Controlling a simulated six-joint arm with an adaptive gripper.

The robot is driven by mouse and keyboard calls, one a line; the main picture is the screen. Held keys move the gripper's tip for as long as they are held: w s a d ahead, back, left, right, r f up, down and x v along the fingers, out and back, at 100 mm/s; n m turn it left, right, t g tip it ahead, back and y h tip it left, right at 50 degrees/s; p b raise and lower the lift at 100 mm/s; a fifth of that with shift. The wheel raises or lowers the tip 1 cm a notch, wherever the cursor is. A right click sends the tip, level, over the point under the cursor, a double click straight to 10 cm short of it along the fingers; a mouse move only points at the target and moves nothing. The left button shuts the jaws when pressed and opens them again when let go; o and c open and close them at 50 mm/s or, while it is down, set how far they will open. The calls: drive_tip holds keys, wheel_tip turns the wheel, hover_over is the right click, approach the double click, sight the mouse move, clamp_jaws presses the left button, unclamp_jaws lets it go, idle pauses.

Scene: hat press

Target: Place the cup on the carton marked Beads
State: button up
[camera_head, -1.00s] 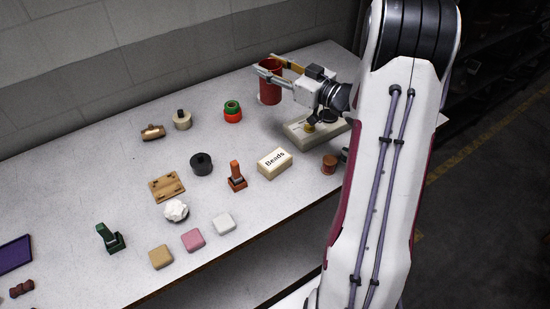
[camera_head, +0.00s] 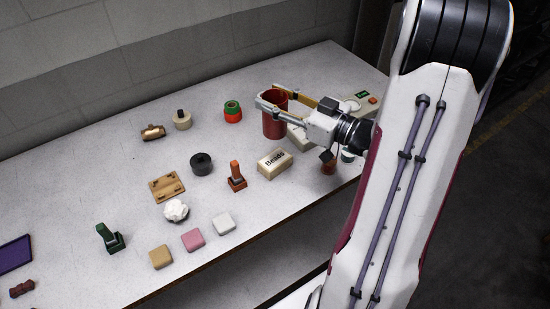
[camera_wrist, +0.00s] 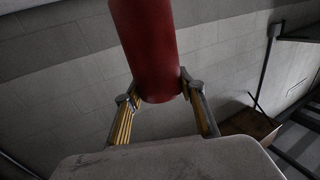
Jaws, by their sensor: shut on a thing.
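The red cup (camera_head: 274,120) is upright between the fingers of my gripper (camera_head: 270,98), and I hold it shut on the cup. In the wrist view the cup (camera_wrist: 150,45) rises between the two yellow-padded fingertips (camera_wrist: 160,92). The cup appears to be above the table, behind the carton; the exact height is hard to tell. The cream carton marked Beads (camera_head: 274,164) lies on the table, below and in front of the cup in the head view. Its labelled top is bare.
A pale device (camera_head: 301,138) stands partly hidden behind my gripper. A brown cylinder (camera_head: 328,168) is right of the carton, an orange-brown stamp (camera_head: 237,176) left of it. A red-green spool (camera_head: 232,111) and black round weight (camera_head: 201,163) stand further left.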

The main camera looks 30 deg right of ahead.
sight(284, 135)
drive_tip(key=shift+f, duration=0.1)
drive_tip(key=shift+f, duration=2.8)
drive_tip(key=shift+f, duration=2.1)
drive_tip(key=shift+f, duration=0.1)
drive_tip(key=o, duration=1.5)
drive_tip(key=v, duration=1.2)
